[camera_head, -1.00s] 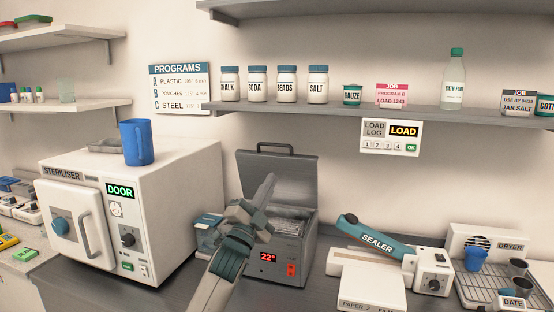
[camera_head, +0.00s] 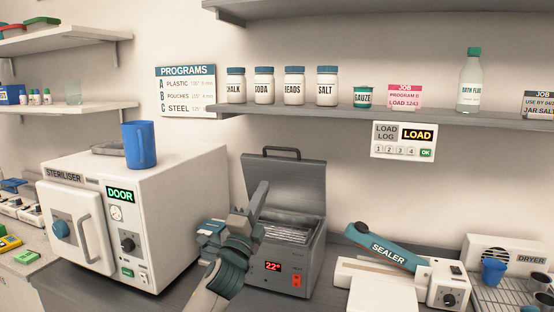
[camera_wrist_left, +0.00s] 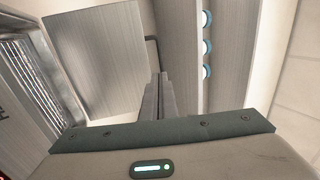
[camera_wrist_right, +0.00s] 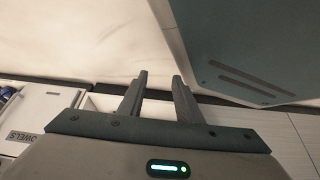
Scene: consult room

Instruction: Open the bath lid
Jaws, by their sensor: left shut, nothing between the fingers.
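The bath is a grey metal box (camera_head: 290,262) on the counter with a red 22° display. Its grey lid (camera_head: 290,182) stands raised and tilted back against the wall side, with a dark handle (camera_head: 274,152) on its top edge. The lid also shows in the left wrist view (camera_wrist_left: 100,50). A metal basket (camera_head: 290,232) shows inside the open bath. My left gripper (camera_head: 258,198) is in front of the bath's left side, its fingers shut and empty, pointing up. My right gripper (camera_wrist_right: 158,85) shows only in its own wrist view, with its fingers apart and nothing between them.
The white steriliser (camera_head: 130,215) stands left of the bath, with a blue jug (camera_head: 139,146) on top. The sealer (camera_head: 388,248) and the dryer (camera_head: 500,255) stand to the right. A shelf with jars (camera_head: 264,88) runs above the bath.

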